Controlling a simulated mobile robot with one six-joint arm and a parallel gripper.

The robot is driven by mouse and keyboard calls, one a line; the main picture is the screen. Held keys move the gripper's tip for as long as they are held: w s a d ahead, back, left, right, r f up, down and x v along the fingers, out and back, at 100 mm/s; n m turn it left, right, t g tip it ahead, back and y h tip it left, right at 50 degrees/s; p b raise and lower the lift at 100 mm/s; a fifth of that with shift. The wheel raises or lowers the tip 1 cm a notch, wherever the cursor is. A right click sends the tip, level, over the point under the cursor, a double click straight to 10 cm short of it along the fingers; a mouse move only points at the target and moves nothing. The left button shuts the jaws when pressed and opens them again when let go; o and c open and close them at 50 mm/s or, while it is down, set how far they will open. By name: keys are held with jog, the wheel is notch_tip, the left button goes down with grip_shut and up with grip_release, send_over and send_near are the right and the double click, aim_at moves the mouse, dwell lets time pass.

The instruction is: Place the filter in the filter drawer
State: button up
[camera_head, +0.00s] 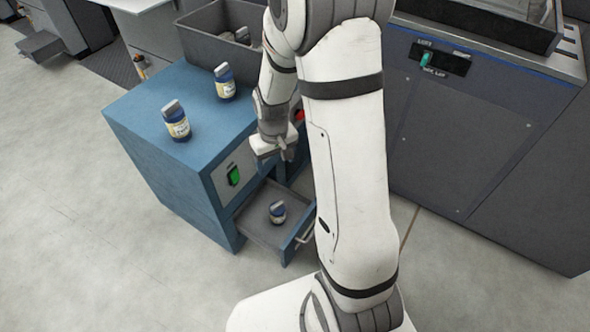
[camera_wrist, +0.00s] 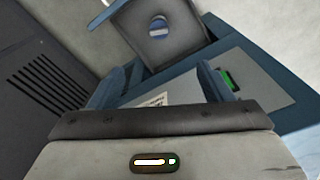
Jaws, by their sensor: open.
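A small blue-and-white filter (camera_head: 277,212) with a grey cap stands inside the open grey drawer (camera_head: 252,230) of the blue cabinet (camera_head: 145,150). The wrist view shows that filter (camera_wrist: 159,28) from above in the drawer (camera_wrist: 190,42). Two similar filters, one at the front (camera_head: 176,122) and one behind it (camera_head: 225,82), stand on the cabinet top. My gripper (camera_head: 276,158) is beside the cabinet front, above the drawer. Its fingers (camera_wrist: 162,72) are apart in the wrist view, with no filter between them. My arm hides part of the cabinet's right side.
A grey bin (camera_head: 205,42) with filters inside stands behind the cabinet top. A green switch (camera_head: 234,175) is on the cabinet front. A large dark machine (camera_head: 470,130) stands to the right. Open floor (camera_head: 70,200) lies on the left.

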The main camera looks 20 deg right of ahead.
jog(key=s+r+m, duration=0.1)
jog(key=s+r, duration=1.4)
jog(key=s, duration=0.1)
jog(key=shift+s+a+r+m+t, duration=0.25)
jog(key=shift+s+r+m+t, duration=0.05)
jog(key=shift+s+r+t, duration=0.1)
